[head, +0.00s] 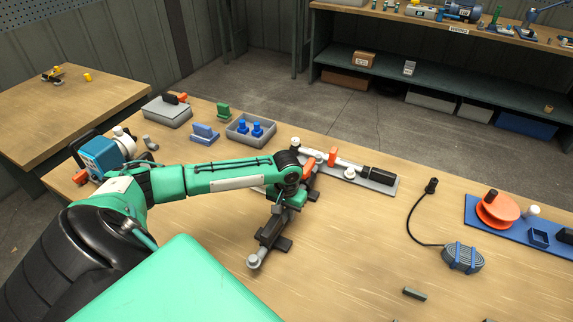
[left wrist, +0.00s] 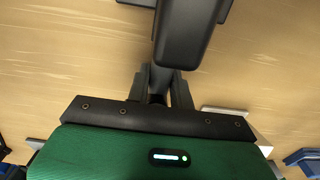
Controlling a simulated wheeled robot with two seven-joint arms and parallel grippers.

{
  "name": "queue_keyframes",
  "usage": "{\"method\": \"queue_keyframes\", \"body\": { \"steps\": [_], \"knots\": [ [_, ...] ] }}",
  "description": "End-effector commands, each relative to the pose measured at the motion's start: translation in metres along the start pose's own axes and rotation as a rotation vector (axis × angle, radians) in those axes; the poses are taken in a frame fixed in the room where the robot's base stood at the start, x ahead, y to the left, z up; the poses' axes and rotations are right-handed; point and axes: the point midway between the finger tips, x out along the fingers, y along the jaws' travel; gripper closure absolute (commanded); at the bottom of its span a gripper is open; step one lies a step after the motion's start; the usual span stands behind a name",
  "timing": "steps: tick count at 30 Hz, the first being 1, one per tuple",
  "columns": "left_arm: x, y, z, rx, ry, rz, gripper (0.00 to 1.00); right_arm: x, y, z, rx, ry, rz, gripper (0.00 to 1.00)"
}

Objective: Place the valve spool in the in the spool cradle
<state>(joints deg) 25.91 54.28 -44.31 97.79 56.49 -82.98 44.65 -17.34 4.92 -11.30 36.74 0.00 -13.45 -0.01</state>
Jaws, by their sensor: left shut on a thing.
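My left gripper (head: 274,221) reaches over the middle of the table, pointing down. It is shut on a dark elongated part (head: 268,237) with a grey rounded end. This dark part also fills the top middle of the left wrist view (left wrist: 184,38), in front of the gripper fingers (left wrist: 160,88). It may be the valve spool, but I cannot tell for sure. I cannot tell whether it touches the table. I cannot single out the spool cradle with certainty. My right gripper is not in view.
A grey plate (head: 388,188) with a black-ended shaft lies just beyond the gripper. A grey tray with blue pieces (head: 240,139) and a blue rack (head: 203,136) stand at the back left. A coiled blue-grey item (head: 463,257) lies right. The table front is mostly clear.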

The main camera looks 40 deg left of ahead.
Motion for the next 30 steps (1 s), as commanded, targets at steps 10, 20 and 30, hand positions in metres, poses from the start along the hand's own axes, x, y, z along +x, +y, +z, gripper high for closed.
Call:
{"method": "queue_keyframes", "body": {
  "steps": [10, 20, 30],
  "knots": [
    [0.002, 0.0, -0.001, 0.0, 0.002, 0.001, 0.72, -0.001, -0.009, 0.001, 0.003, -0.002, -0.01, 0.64],
    [0.001, 0.0, -0.001, 0.0, 0.002, 0.001, 0.56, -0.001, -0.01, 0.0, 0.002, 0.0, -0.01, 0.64],
    [-0.04, 0.0, -0.002, -0.001, 0.005, 0.002, 0.56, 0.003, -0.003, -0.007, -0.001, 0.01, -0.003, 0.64]
  ]
}}
